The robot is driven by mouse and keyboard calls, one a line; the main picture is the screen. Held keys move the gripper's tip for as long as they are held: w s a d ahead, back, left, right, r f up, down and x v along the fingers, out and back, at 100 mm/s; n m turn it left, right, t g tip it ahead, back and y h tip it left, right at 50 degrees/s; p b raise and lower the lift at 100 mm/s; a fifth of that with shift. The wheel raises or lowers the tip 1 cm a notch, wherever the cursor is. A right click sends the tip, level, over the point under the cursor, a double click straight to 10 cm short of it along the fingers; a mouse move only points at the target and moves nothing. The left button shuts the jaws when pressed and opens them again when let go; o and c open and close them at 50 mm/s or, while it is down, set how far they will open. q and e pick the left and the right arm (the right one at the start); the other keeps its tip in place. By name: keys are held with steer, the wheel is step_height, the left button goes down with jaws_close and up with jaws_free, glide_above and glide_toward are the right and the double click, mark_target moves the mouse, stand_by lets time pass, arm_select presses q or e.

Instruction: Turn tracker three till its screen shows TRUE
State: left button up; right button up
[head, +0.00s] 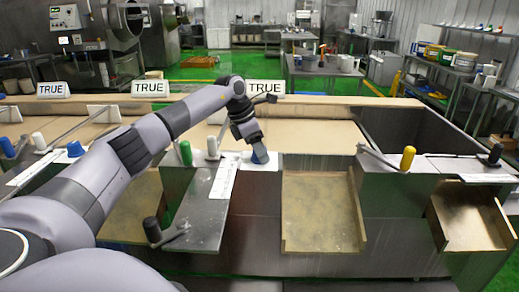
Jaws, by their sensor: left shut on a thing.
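My left gripper (257,150) reaches over the bench from the left. It is shut on a blue knob (261,158), which stands on a white plate; the fingers hide part of the knob. Three small white screens stand on the back ledge: a left one (53,89), a middle one (150,88) and a right one (265,87). All three read TRUE. The right screen stands behind my gripper, and my arm passes close to its left edge. No number labels can be read. My right gripper is not in view.
A green handle (185,152) and a white one (211,147) stand just left of my gripper. A yellow-handled crank (407,158) and a black-handled one (495,153) are to the right. Another black handle (152,229) sits at the front. An open wooden chute (320,212) slopes below.

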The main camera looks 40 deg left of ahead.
arm_select(q)
steer(key=shift+r+m, duration=0.1)
steer(key=shift+m, duration=0.2)
steer(key=o, duration=1.1)
steer(key=shift+c, duration=0.2)
steer(key=v, duration=0.7)
steer(key=shift+b, duration=0.45)
steer(key=shift+w, duration=0.1)
